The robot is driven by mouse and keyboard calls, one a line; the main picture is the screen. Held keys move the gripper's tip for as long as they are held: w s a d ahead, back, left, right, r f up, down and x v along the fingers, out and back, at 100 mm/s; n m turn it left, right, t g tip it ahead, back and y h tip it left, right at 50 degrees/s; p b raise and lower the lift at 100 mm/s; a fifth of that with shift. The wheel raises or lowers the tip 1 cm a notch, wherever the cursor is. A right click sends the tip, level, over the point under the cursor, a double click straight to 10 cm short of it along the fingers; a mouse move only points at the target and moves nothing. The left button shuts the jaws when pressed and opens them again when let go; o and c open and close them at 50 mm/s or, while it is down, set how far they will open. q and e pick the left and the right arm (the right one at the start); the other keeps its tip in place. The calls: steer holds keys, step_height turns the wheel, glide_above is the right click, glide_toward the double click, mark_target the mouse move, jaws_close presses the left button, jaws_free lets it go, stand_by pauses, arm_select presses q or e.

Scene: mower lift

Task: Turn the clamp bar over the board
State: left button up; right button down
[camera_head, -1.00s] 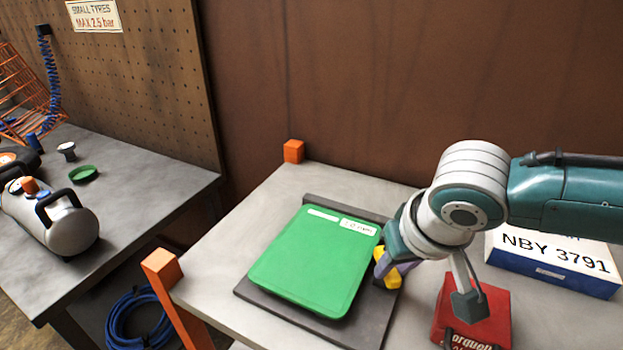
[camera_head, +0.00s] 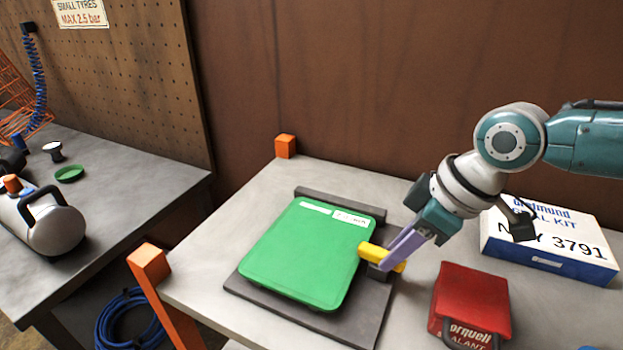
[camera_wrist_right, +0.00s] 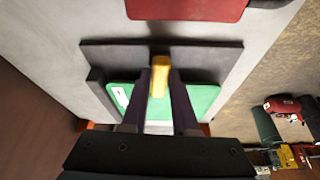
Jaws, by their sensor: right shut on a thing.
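The green board (camera_head: 305,255) lies flat on a dark base plate (camera_head: 352,333) on the grey table. The yellow clamp bar (camera_head: 369,251) is at the board's right edge, and its left end overlaps that edge. My right gripper (camera_head: 391,260) is shut on the clamp bar, with its purple fingers reaching down from the upper right. In the right wrist view the clamp bar (camera_wrist_right: 159,82) sits between the two dark fingers (camera_wrist_right: 160,74), its lower end over the green board (camera_wrist_right: 201,98). My left gripper is not in view.
A red can (camera_head: 471,302) stands right of the base plate. A white and blue box (camera_head: 548,243) lies behind it under my right arm. Orange posts (camera_head: 149,265) mark the table's left corners. Bare tabletop lies left of the board.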

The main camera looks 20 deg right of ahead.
steer(key=shift+d+f+n+b, duration=0.1)
steer(key=shift+n+b, duration=0.25)
steer(key=shift+n, duration=0.15)
steer(key=c, duration=0.7)
jaws_free()
steer(key=shift+d+r, duration=0.1)
steer(key=shift+r, duration=0.35)
steer(key=shift+g, duration=0.3)
steer(key=v, duration=0.9)
steer(key=shift+s+d, duration=0.15)
